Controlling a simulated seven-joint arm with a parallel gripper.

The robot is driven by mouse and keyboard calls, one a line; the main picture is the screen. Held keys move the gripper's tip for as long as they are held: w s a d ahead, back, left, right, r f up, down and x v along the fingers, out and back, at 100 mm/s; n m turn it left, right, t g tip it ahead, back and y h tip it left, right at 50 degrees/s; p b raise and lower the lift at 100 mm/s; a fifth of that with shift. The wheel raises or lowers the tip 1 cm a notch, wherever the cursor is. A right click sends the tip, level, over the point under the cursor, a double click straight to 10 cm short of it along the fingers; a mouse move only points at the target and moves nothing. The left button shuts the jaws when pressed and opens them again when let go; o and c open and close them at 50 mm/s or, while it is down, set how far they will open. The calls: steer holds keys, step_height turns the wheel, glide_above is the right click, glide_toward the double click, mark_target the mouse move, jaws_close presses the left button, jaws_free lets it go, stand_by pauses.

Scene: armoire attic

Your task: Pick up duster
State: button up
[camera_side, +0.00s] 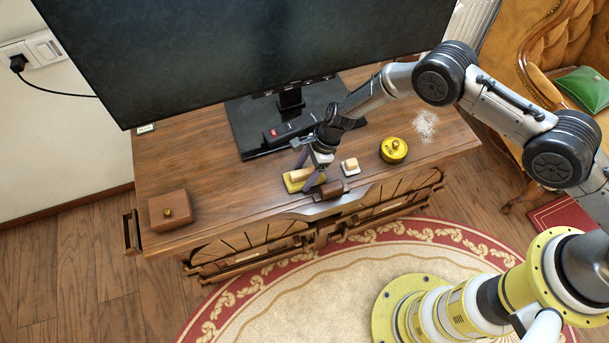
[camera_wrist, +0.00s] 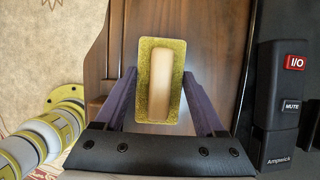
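The duster, a yellow pad with a pale wooden handle on top, lies on the wooden cabinet top near its front edge in the side view (camera_side: 296,181). In the wrist view the duster (camera_wrist: 148,105) sits upright in the picture, between the two purple fingers. My gripper (camera_side: 307,171) is over the duster, with its fingers spread to either side. In the wrist view my gripper (camera_wrist: 161,76) is open, and gaps show between the fingers and the handle. I cannot tell how far the fingertips are above the cabinet top.
The cabinet top (camera_side: 225,190) also holds a small white-based block (camera_side: 350,167), a round yellow tin (camera_side: 393,150), a brown box (camera_side: 169,212) and a black remote (camera_side: 292,127). A dark brown item (camera_side: 331,190) lies close to the duster. A large television (camera_side: 250,45) stands behind.

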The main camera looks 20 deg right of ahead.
mark_target(302, 173)
steer(key=c, duration=0.8)
steer(key=shift+r, duration=0.15)
steer(key=shift+r, duration=0.2)
step_height(302, 173, up, 3)
steer(key=shift+s+d+r, duration=0.1)
steer(key=shift+s+d, duration=0.05)
steer(key=s+d+r, duration=0.7)
steer(key=s+r, duration=0.2)
steer(key=s, duration=0.2)
steer(key=shift+s+d, duration=0.15)
steer(key=shift+d, duration=0.1)
